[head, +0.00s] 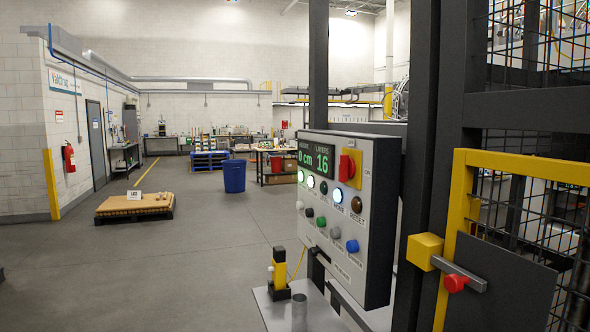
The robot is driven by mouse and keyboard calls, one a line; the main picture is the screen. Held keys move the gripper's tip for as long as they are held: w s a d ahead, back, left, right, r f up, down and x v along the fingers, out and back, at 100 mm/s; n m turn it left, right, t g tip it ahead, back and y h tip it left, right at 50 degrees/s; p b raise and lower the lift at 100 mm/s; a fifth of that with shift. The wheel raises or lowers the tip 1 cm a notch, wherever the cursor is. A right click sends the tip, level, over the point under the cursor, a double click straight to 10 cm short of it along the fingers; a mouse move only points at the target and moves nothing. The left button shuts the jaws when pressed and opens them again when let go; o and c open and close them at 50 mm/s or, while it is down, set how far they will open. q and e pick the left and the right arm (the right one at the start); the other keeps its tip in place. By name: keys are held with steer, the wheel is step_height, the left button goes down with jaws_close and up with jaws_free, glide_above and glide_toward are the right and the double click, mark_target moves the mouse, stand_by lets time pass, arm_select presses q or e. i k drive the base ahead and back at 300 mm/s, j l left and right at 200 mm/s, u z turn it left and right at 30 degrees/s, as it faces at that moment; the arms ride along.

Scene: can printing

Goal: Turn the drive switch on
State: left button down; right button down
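A white control panel (346,258) stands at centre right, turned at an angle to me. A red rotary switch (348,166) sits on a yellow plate at its upper right, with a small "ON" label to the right of it. I cannot read a "drive" label, and the exact angle of the knob is hard to tell. Beside it, a green-lit display (316,158) reads 0 cm and 16 layers. Two rows of round buttons and lamps lie below, including a lit one (338,196) and a brown one (356,204) marked RESET. Neither gripper is in view.
A dark-framed mesh cage with a yellow-edged gate (451,240) and a red-knobbed latch (456,284) stands right of the panel. A yellow-black post (279,270) stands below it. A blue bin (234,176) and a low pallet (134,206) are farther back.

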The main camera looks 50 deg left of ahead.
mark_target(347, 165)
steer(key=u, duration=1.4)
